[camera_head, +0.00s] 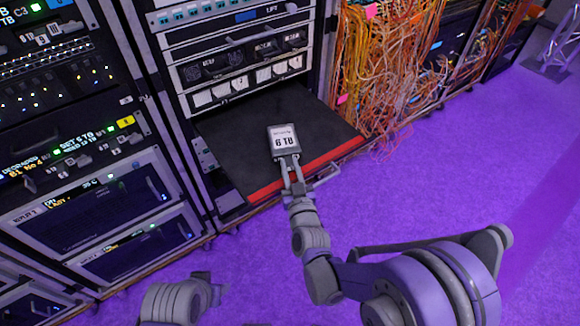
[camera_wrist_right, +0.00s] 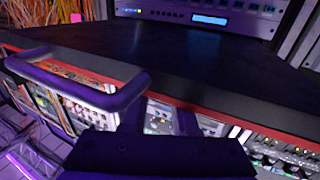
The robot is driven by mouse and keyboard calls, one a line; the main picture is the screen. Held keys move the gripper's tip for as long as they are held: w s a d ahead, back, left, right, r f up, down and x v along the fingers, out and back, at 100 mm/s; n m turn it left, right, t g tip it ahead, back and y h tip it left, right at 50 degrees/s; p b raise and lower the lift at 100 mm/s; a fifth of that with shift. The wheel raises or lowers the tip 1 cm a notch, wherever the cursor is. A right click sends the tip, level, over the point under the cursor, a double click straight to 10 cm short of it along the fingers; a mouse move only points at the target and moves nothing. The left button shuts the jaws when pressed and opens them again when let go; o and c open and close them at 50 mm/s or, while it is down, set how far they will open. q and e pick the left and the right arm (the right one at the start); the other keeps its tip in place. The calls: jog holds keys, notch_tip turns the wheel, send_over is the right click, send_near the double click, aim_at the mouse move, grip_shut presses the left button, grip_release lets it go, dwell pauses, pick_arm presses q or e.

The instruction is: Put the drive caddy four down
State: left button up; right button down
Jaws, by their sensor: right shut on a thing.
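The shelf's bare top (camera_wrist_right: 200,65) has free room behind and beside the caddy. A handle (camera_head: 326,175) sticks out at its front right. Orange cables (camera_head: 390,70) hang at the right. Rack units (camera_head: 245,75) stand above the shelf. Purple floor (camera_head: 450,180) is clear.

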jog(key=shift+s+f, duration=0.1)
jog(key=shift+f, duration=0.4)
jog(key=c, duration=0.7)
grip_release()
jog(key=shift+r, duration=0.15)
jog(key=shift+r+p, duration=0.4)
jog(key=v, duration=1.1)
jog(key=shift+s+d+r+p, duration=0.15)
jog(key=shift+s+p, duration=0.2)
jog(key=shift+g, duration=0.3)
